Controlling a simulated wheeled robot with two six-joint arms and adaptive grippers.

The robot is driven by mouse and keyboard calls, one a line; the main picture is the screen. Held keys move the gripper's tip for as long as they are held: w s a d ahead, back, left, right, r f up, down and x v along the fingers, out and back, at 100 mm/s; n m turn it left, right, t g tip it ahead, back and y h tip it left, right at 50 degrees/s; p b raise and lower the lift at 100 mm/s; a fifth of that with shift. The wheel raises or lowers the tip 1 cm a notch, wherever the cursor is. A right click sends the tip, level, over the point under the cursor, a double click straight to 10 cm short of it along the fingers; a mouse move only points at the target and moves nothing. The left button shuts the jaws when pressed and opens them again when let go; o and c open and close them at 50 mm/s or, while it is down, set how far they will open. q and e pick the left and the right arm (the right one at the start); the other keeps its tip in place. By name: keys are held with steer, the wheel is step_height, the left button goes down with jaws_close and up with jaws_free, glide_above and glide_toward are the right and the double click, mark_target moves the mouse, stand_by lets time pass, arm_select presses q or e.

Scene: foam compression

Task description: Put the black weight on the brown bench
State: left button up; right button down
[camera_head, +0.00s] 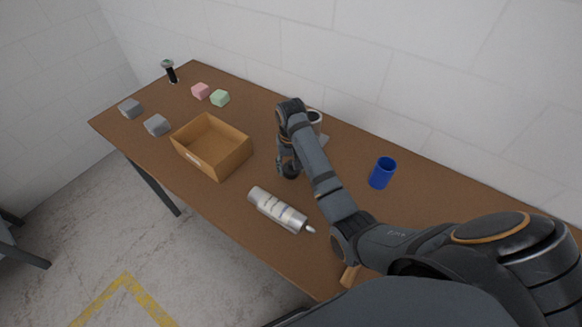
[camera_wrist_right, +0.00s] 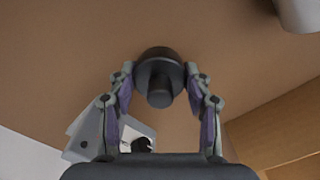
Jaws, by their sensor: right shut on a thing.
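The black weight (camera_wrist_right: 158,92) is a round dark piece with a narrower knob, seen in the right wrist view. My right gripper (camera_wrist_right: 160,82) is shut on it, with one finger on each side. The brown bench (camera_head: 335,235) lies below and fills the background of the wrist view (camera_wrist_right: 60,65). I cannot tell whether the weight touches the bench. My left gripper is not in view.
An open cardboard box (camera_head: 232,160) stands left of my right gripper. A silver tube (camera_head: 275,208) lies in front, and a blue cup (camera_head: 381,175) stands to the right. A grey-white device (camera_head: 316,117) is partly behind my arm. Pink (camera_head: 201,91), green (camera_head: 220,98) and grey (camera_head: 157,125) blocks sit farther left.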

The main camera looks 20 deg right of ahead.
mark_target(291, 163)
steer(key=c, duration=0.6)
jaws_free()
steer(key=shift+r, duration=0.35)
step_height(291, 163, up, 5)
steer(key=shift+f+p, duration=0.1)
steer(key=shift+p, duration=0.7)
step_height(291, 163, up, 7)
steer(key=p, duration=0.6)
steer(key=shift+s+f+p, duration=0.1)
steer(key=shift+p, duration=0.3)
steer(key=shift+f, duration=0.1)
